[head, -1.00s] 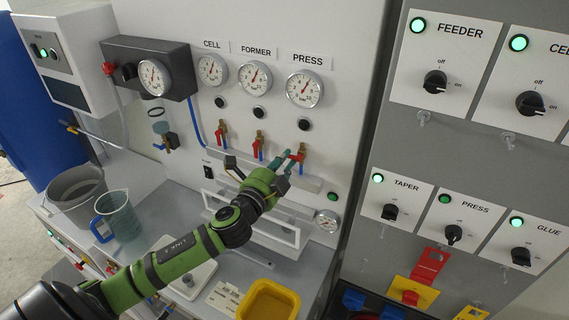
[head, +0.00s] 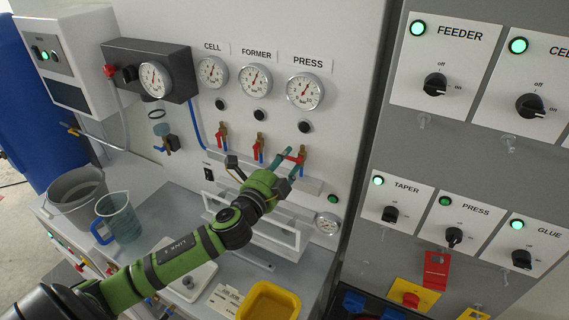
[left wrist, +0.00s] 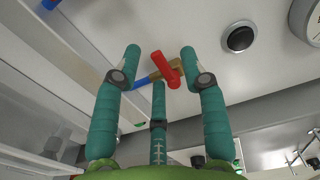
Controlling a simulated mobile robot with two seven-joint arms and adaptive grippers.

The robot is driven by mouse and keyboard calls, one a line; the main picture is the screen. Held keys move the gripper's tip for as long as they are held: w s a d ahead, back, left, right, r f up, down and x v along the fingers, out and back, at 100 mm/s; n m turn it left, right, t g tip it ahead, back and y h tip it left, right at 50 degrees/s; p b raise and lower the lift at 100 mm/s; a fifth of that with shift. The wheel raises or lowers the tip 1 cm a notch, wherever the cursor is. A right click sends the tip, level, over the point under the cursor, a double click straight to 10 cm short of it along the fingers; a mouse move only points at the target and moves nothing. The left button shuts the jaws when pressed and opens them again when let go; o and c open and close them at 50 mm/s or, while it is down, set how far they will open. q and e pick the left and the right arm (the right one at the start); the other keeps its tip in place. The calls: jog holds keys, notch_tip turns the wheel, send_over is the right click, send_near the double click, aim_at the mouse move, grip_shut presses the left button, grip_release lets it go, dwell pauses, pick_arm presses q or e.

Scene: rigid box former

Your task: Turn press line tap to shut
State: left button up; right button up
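The press line tap (head: 301,152) is the rightmost of three taps on the white panel, below the PRESS gauge (head: 305,90). It has a brass body and a red handle (head: 293,157) that lies roughly crosswise, pointing left. My left gripper (head: 282,165) is at this tap, its teal fingers spread. In the left wrist view the red handle (left wrist: 165,69) shows between the open fingertips, with the brass body (left wrist: 179,66) to its right and a blue line to its left. I cannot tell whether a finger touches it. My right gripper is not in view.
The CELL tap (head: 222,138) and FORMER tap (head: 259,146) stand to the left, their red handles hanging down. A white ledge (head: 304,184) runs just below. A jug (head: 121,217) and yellow tray (head: 270,301) sit lower. A grey switch panel (head: 450,140) stands to the right.

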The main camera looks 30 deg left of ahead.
pick_arm(q)
jog(key=shift+s, duration=0.1)
jog(key=s, duration=1.2)
jog(key=shift+d, duration=0.3)
jog(key=shift+w, duration=0.1)
